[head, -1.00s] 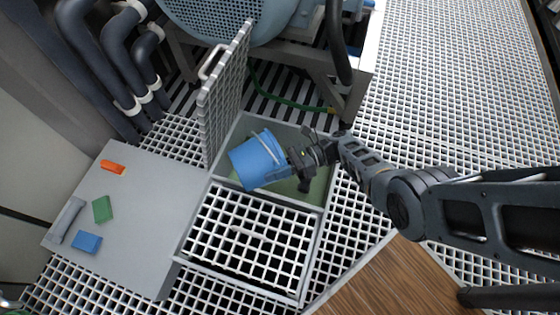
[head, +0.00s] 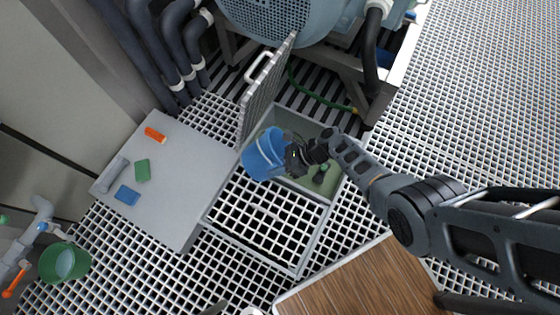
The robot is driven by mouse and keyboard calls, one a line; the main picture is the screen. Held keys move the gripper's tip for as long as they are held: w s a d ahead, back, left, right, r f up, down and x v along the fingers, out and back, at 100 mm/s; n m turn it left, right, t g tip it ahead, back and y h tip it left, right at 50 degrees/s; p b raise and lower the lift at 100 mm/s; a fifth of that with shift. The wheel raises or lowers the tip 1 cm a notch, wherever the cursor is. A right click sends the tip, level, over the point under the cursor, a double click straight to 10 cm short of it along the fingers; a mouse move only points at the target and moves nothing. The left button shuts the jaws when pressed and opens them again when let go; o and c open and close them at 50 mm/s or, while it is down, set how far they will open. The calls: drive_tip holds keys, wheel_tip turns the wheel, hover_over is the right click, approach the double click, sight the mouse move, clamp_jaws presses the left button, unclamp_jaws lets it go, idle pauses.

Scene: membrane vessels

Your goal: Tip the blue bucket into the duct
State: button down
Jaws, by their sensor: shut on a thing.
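The blue bucket (head: 266,154) is in the head view, tilted over the left part of the open duct (head: 335,180). My gripper (head: 296,157) is shut on the bucket at its right side. The bucket's mouth and contents cannot be made out. The duct has pale walls and a greenish floor, partly hidden by the bucket and my gripper. A small dark object (head: 320,174) shows in the duct beside my gripper; I cannot tell what it is.
A raised grated hatch (head: 265,88) stands left of the duct. A closed grating (head: 262,215) lies in front. A grey panel (head: 165,205) holds orange, green and blue blocks. Machinery stands behind.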

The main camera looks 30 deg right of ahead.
drive_tip(key=h+p, duration=0.1)
drive_tip(key=p, duration=0.2)
drive_tip(key=shift+a+r+h, duration=0.15)
drive_tip(key=shift+r+h, duration=0.2)
drive_tip(key=shift+h, duration=0.05)
drive_tip(key=h+p, duration=0.1)
drive_tip(key=g+h+p, duration=0.1)
drive_tip(key=h+p, duration=0.1)
drive_tip(key=shift+w+a+f, duration=0.1)
drive_tip(key=shift+a+f, duration=0.05)
drive_tip(key=shift+f, duration=0.1)
drive_tip(key=h+p, duration=0.1)
drive_tip(key=f+h, duration=0.1)
drive_tip(key=h, duration=0.1)
drive_tip(key=shift+a+g+p, duration=0.1)
drive_tip(key=shift+g+p, duration=0.2)
drive_tip(key=shift+p, duration=0.1)
drive_tip(key=shift+f+h, duration=0.1)
drive_tip(key=shift+h, duration=0.3)
drive_tip(key=shift+a+f+n+h+b, duration=0.15)
drive_tip(key=shift+n+h+b, duration=0.2)
drive_tip(key=shift+h, duration=0.35)
drive_tip(key=shift+g+h, duration=0.3)
drive_tip(key=shift+h, duration=0.1)
